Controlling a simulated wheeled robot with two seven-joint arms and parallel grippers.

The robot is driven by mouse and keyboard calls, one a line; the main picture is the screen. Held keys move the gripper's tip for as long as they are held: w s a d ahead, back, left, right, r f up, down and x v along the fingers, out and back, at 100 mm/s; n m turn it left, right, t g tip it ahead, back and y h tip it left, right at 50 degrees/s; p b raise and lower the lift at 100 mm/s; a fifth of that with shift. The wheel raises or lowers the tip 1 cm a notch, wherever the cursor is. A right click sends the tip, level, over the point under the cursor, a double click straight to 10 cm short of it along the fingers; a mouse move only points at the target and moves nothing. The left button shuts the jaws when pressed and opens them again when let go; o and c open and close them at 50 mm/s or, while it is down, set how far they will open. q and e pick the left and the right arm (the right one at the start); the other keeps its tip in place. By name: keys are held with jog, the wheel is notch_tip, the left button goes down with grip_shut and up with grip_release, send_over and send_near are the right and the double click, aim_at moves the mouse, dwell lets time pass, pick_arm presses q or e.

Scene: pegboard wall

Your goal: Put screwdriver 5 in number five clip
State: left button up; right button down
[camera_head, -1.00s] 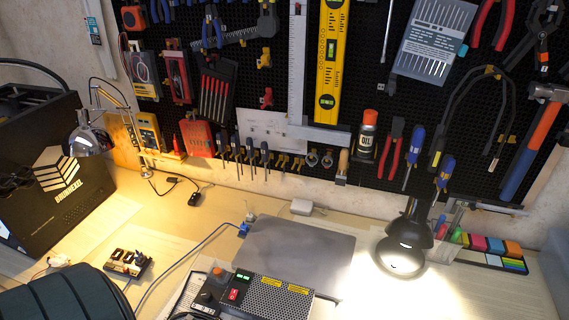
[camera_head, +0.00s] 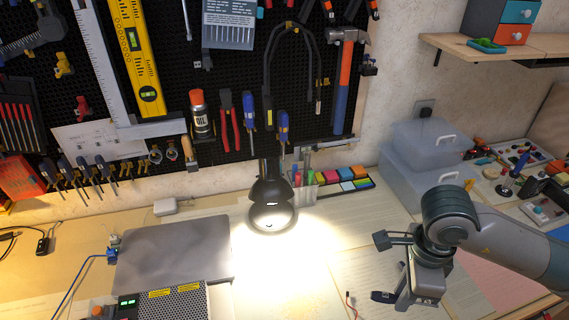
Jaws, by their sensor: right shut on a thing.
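Several dark-handled screwdrivers (camera_head: 84,172) hang in a row of clips low on the pegboard at the left. Brass-coloured clips (camera_head: 126,169) without screwdrivers continue that row to the right. My right gripper (camera_head: 382,269) is at the lower right, above the desk and well away from the clip row. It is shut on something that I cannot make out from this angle. I cannot tell which screwdriver is screwdriver 5. No clip number is readable. My left gripper is out of view.
A lit black lamp (camera_head: 272,205) stands mid-desk before the pegboard. Clear plastic boxes (camera_head: 425,165) stand behind my right arm. Papers cover the desk between lamp and gripper.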

jog(key=w+r+n, duration=0.1)
jog(key=n, duration=0.5)
jog(key=w+r+n, duration=0.1)
jog(key=r+n, duration=0.1)
jog(key=n, duration=0.5)
jog(key=w+r+n, duration=0.1)
jog(key=n, duration=0.5)
jog(key=shift+w+r+n, duration=0.15)
jog(key=shift+w+n, duration=0.15)
jog(key=shift+w, duration=0.1)
